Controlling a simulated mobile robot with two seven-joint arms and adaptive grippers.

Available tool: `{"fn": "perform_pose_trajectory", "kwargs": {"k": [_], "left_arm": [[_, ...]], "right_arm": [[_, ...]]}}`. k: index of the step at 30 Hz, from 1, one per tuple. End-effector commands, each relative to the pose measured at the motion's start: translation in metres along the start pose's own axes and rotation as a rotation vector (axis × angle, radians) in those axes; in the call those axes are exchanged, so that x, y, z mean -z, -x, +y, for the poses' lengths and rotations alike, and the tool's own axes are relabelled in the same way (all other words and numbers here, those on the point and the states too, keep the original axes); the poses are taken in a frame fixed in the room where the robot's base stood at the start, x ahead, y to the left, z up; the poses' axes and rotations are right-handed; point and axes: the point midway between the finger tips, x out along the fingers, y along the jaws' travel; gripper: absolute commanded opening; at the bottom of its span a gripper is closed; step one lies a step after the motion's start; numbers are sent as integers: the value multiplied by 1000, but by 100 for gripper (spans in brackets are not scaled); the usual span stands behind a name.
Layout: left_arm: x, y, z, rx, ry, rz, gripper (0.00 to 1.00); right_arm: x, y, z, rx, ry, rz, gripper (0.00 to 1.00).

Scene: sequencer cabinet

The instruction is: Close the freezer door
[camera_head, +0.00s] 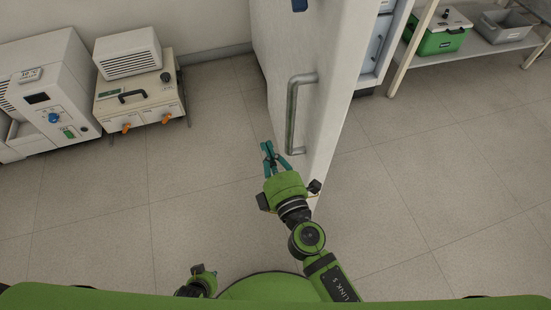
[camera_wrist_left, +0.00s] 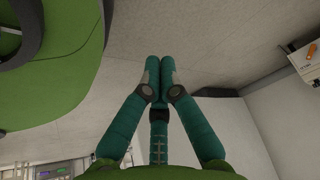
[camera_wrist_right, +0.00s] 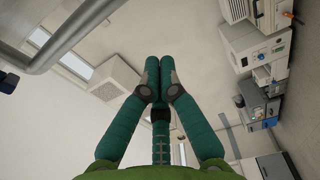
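The white freezer door (camera_head: 308,50) stands open in the head view, swung out toward me, with a grey bar handle (camera_head: 292,115) on its left face. The freezer interior (camera_head: 377,45) shows to the right of the door. My right gripper (camera_head: 268,150) is beside the lower end of the handle, to its left, and looks apart from it. In the right wrist view its fingers (camera_wrist_right: 160,68) are together with nothing between them. The handle bar (camera_wrist_right: 75,45) crosses the upper left there. My left gripper's fingers (camera_wrist_left: 160,68) are together and empty in the left wrist view.
Lab machines (camera_head: 135,85) stand on the floor at the left. A shelf (camera_head: 480,45) with a green box (camera_head: 440,36) and a grey bin (camera_head: 505,26) is at the upper right. The tiled floor (camera_head: 200,160) left of the door is clear.

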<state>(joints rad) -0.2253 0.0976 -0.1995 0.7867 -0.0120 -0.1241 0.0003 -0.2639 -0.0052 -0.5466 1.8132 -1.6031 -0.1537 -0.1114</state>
Motion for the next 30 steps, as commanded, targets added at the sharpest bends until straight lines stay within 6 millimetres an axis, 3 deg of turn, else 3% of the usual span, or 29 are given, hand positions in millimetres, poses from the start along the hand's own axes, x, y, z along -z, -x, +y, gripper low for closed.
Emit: {"fn": "perform_pose_trajectory", "kwargs": {"k": [3,7,15,30], "left_arm": [[-8,6,2,-3,2,-23,0],[-12,7,2,-3,3,-31,0],[-24,12,4,-6,4,-59,0],[-24,12,4,-6,4,-61,0]], "right_arm": [[0,-28,3,-2,-2,0,0],[-3,-50,1,0,0,-2,0],[-34,-35,-1,2,0,-1,0],[-40,-33,-2,3,-1,1,0]]}}
